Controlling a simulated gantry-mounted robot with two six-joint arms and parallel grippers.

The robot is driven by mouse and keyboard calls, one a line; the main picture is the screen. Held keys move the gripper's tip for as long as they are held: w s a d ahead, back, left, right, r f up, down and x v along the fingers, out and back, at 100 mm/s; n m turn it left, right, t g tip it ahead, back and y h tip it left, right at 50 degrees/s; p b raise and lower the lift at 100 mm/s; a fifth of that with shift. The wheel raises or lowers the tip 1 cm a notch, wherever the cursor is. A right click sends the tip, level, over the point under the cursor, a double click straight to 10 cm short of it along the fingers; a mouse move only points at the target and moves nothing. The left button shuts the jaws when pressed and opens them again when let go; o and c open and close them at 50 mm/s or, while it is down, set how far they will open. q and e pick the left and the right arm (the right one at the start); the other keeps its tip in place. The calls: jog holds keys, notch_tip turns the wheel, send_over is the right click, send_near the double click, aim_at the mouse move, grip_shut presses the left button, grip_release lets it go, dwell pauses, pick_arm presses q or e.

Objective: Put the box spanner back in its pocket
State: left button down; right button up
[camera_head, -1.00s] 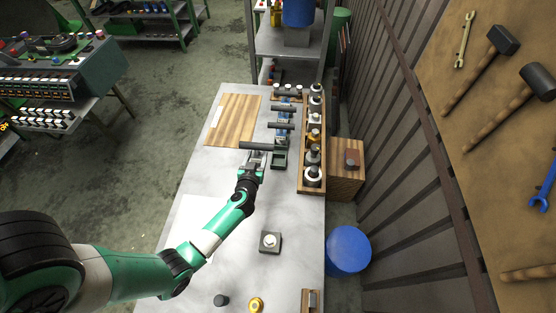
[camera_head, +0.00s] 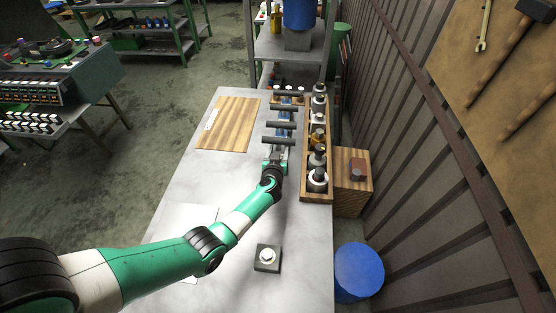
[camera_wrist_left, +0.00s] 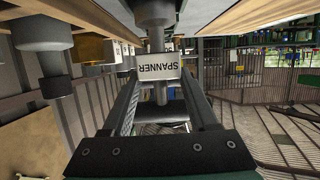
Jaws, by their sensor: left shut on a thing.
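The box spanner, a dark bar-handled tool (camera_head: 278,141), is at the front of a row of similar tools on the bench. In the left wrist view, a pale label reading SPANNER, upside down, marks its grey shaft (camera_wrist_left: 158,68). My left gripper (camera_head: 275,163) is shut on it; the fingers (camera_wrist_left: 158,82) stand on both sides of the label. My right gripper is not in view.
Other bar-handled tools (camera_head: 281,124) stand just behind. A long wooden rack (camera_head: 305,190) with several bottle-like parts runs close on the right. A wooden board (camera_head: 229,124) lies at left. A square block with a white knob (camera_head: 267,257) sits in front.

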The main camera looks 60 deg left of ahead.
pick_arm(q)
notch_tip(320, 180, down, 2)
jog(key=shift+f+b, duration=0.1)
jog(key=shift+b, duration=0.3)
jog(key=shift+s, duration=0.1)
jog(key=shift+r, duration=0.25)
jog(key=shift+f, duration=0.1)
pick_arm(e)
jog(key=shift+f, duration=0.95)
pick_arm(q)
jog(key=shift+c, duration=0.8)
grip_release()
jog(key=shift+f, duration=0.1)
jog(key=p+v, duration=0.8)
jog(key=v, duration=0.4)
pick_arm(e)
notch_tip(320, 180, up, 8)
